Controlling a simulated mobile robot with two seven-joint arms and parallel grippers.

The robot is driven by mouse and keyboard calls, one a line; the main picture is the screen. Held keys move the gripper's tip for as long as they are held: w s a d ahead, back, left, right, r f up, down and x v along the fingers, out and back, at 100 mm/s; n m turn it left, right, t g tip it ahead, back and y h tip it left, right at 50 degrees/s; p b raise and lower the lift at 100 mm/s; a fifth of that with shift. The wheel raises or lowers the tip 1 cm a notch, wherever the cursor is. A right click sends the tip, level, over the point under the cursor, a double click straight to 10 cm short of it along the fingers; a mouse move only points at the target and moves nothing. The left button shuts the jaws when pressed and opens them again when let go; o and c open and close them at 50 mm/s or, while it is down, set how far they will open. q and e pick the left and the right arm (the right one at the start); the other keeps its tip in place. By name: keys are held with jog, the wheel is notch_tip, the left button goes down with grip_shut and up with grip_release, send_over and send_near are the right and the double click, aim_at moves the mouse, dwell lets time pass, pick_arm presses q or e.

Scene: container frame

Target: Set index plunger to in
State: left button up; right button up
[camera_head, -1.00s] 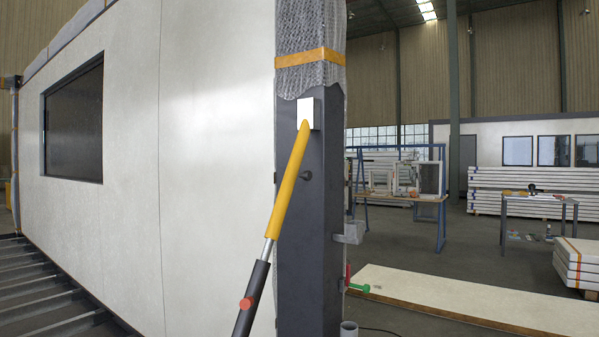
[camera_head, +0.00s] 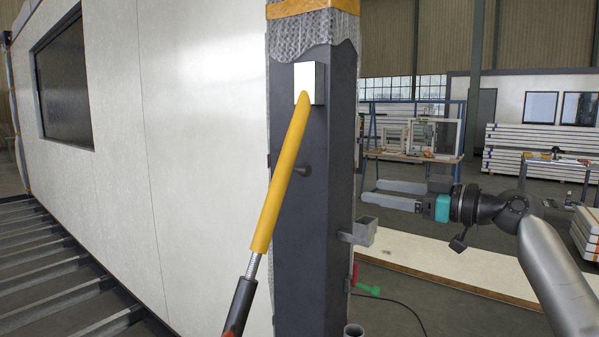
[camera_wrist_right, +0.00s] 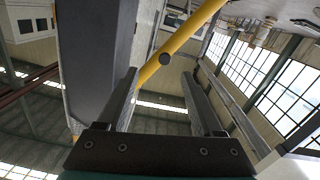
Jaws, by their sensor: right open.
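A small dark round knob on a short stem, which looks like the index plunger (camera_head: 304,170), sticks out of the front face of the dark steel post (camera_head: 318,225). Whether it is in or out is hard to tell. My right gripper (camera_head: 370,191) is open and empty to the right of the post, its two grey fingers pointing left. My left gripper is not in view.
A yellow and black strut (camera_head: 283,175) leans up to a white block (camera_head: 308,82) on the post, passing just left of the knob. A grey bracket (camera_head: 362,232) and a green-and-red handle (camera_head: 366,288) stick out at the post's right side. A white wall panel (camera_head: 200,150) stands left.

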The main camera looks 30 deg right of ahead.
jog(key=r, duration=0.2)
jog(key=p, duration=0.5)
send_near(309, 172)
jog(key=shift+n+y, duration=0.3)
jog(key=shift+n, duration=0.1)
jog(key=x, duration=0.7)
jog(key=shift+w+r, duration=0.1)
jog(key=shift+w, duration=0.15)
jog(key=shift+w+a, duration=0.3)
jog(key=shift+w, duration=0.35)
grip_shut()
